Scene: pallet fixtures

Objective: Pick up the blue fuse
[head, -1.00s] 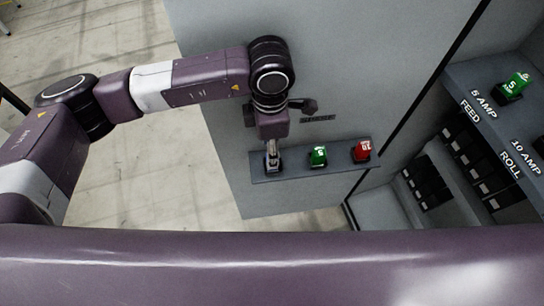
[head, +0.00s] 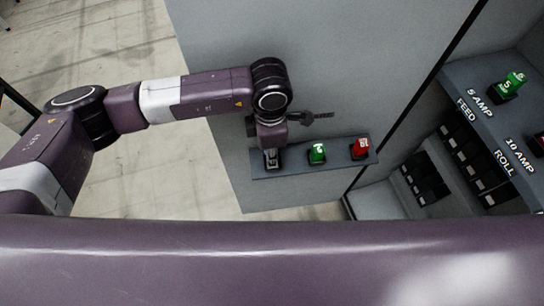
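My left gripper (head: 271,160) is over the left end of a small grey shelf (head: 293,169) on the cabinet front. It points down at the place left of the green fuse. I see no blue on the shelf; anything at that spot is hidden by the gripper. Its fingers are too small and covered to show whether they are open or shut. A green fuse (head: 317,153) stands in the shelf's middle and a red fuse (head: 360,148) at its right. My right gripper is not in view.
The grey cabinet (head: 350,60) rises behind the shelf. At the right, an open compartment has a ledge marked 5 AMP and 10 AMP with another green fuse (head: 511,84). Dark slotted blocks (head: 425,180) sit below. My own purple arm link crosses the bottom.

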